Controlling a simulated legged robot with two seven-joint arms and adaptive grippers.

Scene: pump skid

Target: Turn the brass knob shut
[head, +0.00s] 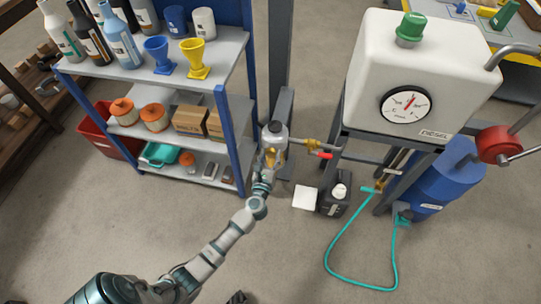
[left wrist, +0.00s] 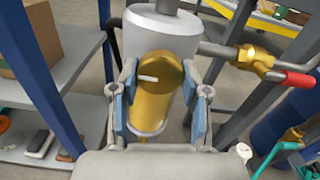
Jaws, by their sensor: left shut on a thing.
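The brass knob (left wrist: 160,72) is a round gold-coloured disc with a pale bar mark on its face, on the front of a grey cylindrical housing (left wrist: 160,32). A gold bowl hangs below the housing. My left gripper (left wrist: 157,92) is shut on the knob, with one blue-padded finger at each side of it. In the head view my left gripper (head: 267,166) reaches up to the same grey and gold unit (head: 274,140) at the post; there the knob itself is largely hidden by the gripper. My right gripper is not in view.
A brass valve with a red lever (head: 325,155) sits on the pipe right of the unit. A white tank (head: 425,70) with a gauge stands at right, shelving (head: 185,185) at left. A teal hose (head: 330,262) lies on the floor.

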